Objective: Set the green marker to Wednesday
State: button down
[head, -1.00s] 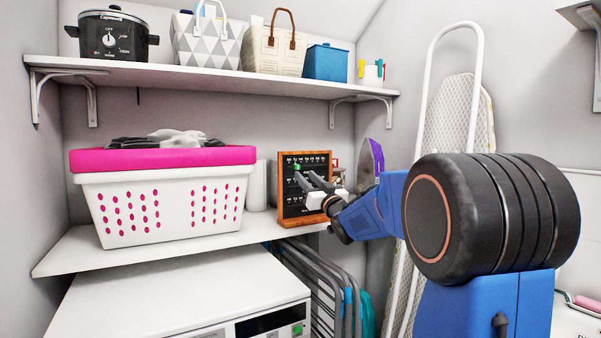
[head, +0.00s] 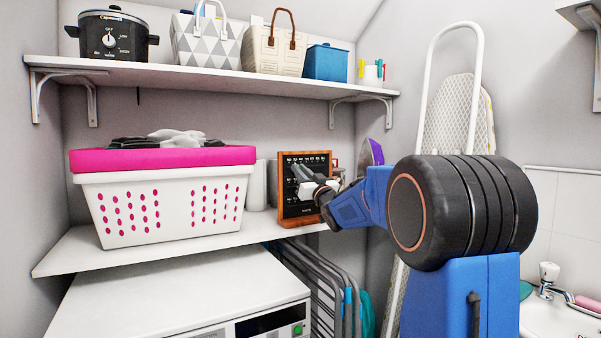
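The calendar board (head: 281,200) stands on the lower shelf, with a wooden frame and a black face carrying rows of small white lettering too small to read. My gripper (head: 296,172) is in front of the board's face, its grey fingers reaching to the upper left part below the top row. The fingers overlap in this view, so I cannot tell whether they are open or shut. The green marker does not show now; the gripper covers the part of the board where it was seen. Contact between fingers and board cannot be told.
A white laundry basket with a pink rim (head: 162,158) and a paper roll (head: 258,187) stand left of the board. An iron (head: 372,153) is to the right behind my arm. The upper shelf (head: 200,77) hangs above. Folded grey racks (head: 325,275) lean below.

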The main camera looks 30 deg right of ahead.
jog(key=shift+d, duration=1.2)
jog(key=c, duration=1.7)
grip_release()
jog(key=v, duration=1.7)
jog(key=shift+s+f, duration=0.15)
